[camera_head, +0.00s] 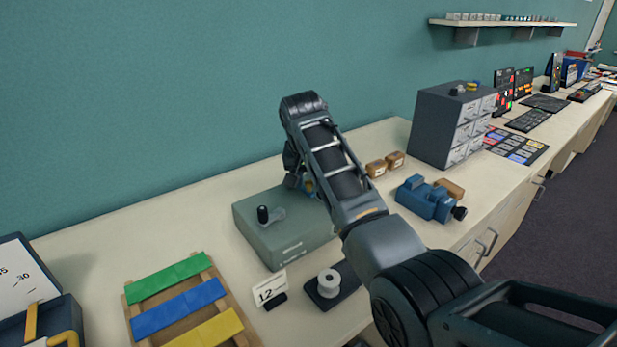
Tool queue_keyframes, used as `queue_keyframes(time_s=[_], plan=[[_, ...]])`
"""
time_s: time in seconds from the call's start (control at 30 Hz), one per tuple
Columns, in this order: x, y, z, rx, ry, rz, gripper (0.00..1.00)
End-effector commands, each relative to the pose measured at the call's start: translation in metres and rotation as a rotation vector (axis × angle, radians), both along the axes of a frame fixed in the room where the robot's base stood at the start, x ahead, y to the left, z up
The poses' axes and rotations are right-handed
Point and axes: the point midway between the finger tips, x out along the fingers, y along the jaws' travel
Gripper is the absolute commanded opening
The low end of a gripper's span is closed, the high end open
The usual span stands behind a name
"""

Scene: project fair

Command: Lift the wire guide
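I cannot tell for sure which thing is the wire guide. A small grey part with a black knob (268,215) lies on top of a grey-green box (285,240) on the bench. A white spool (328,283) stands on a dark base in front of the box. My arm reaches over the bench from the lower right. My gripper (306,186) points down behind my forearm, above the back right of the box, and is mostly hidden. Its fingers and anything between them cannot be made out. A small spot of blue and yellow shows beside it.
A blue vise (428,200) and small brown boxes (385,164) lie right of my arm. A grey drawer cabinet (452,125) stands behind them. A wooden rack with green, blue and yellow strips (178,308) and a "12" card (270,288) are at front left. The bench's back left is clear.

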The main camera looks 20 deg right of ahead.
Motion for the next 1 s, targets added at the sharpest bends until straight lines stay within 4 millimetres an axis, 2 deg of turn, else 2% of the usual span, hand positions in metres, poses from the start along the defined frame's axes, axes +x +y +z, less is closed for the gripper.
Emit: queue_keyframes(time_s=[0.13, 0.47, 1.0], plan=[[-0.0001, 0.0000, 0.0000, 0.000, 0.000, 0.000, 0.31], [-0.0002, 0.0001, 0.0001, 0.000, 0.000, 0.000, 0.00], [0.0013, 0.0002, 0.0001, -0.003, 0.007, 0.000, 0.00]])
